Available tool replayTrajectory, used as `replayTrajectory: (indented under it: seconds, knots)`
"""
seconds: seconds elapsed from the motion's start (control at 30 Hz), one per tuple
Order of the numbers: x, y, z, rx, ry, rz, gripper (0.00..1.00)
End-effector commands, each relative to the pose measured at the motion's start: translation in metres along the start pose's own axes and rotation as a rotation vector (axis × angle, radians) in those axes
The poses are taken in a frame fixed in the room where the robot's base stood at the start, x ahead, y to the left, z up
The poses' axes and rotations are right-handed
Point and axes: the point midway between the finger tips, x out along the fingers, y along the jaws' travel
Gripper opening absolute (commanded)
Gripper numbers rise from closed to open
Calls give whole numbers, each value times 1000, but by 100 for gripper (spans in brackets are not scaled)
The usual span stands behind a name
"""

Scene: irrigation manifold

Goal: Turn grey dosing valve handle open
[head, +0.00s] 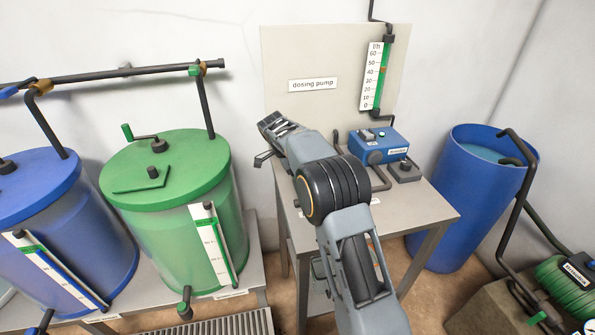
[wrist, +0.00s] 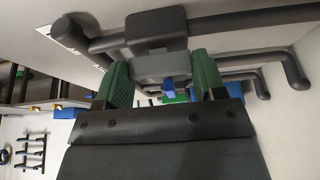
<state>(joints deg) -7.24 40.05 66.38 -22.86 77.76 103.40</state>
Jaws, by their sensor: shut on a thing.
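My gripper (head: 275,128) is at the left side of the dosing pump table, in front of the wall. In the wrist view, the two green fingertips of my gripper (wrist: 162,80) sit on either side of a light grey block, which looks like the grey dosing valve handle (wrist: 160,66). They are shut on it. A dark grey valve body (wrist: 155,25) is just beyond it, joined to dark pipes. In the head view my arm and gripper hide the handle, so its turn angle cannot be told there.
The grey table (head: 425,207) carries a blue dosing pump (head: 372,146) right of my arm. A board (head: 290,50) with a flow gauge (head: 376,75) stands behind. A green tank (head: 165,220) is to the left, a blue barrel (head: 450,200) to the right.

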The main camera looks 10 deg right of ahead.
Motion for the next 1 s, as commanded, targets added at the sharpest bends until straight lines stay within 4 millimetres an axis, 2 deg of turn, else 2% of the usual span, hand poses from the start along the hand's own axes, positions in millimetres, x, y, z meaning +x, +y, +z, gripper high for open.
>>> replayTrajectory:
  seconds: [0.43, 0.47, 0.7, 1.0]
  knots:
    - [0, 0, 0, 9, -2, 3, 40]
    - [0, 0, 0, 9, -2, 3, 66]
    - [0, 0, 0, 8, -1, 3, 89]
    - [-3, 0, 0, 8, -1, 2, 89]
